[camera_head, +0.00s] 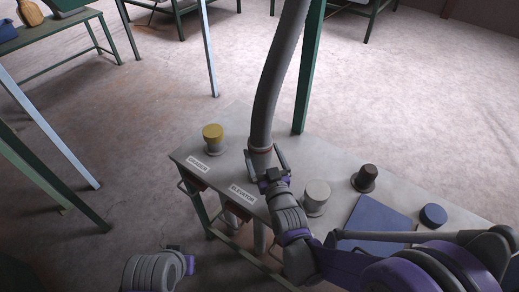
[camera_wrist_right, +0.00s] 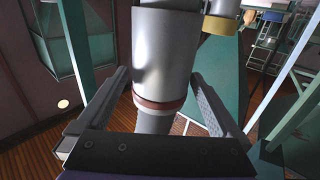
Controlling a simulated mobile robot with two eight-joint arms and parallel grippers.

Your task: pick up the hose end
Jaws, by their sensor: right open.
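The grey hose (camera_head: 275,80) hangs down from the top of the head view to the table. Its end carries a reddish-brown ring (camera_wrist_right: 158,104), with a narrower grey pipe (camera_wrist_right: 155,123) below it. This is at the spot behind the ELEVATOR label (camera_head: 243,194). My right gripper (camera_head: 263,153) is open, with one finger on each side of the hose end. In the right wrist view, the fingers flank the hose with visible gaps. Finger contact cannot be seen. My left gripper (camera_head: 180,251) is low at the left, apart from the table; its jaws are too small to judge.
The grey table (camera_head: 225,165) holds a yellow-capped stub (camera_head: 212,138), a pale-capped one (camera_head: 317,196), a dark brown one (camera_head: 365,178) and a blue one (camera_head: 433,215). A blue panel (camera_head: 378,222) lies among them. A green post (camera_head: 309,80) stands behind the hose.

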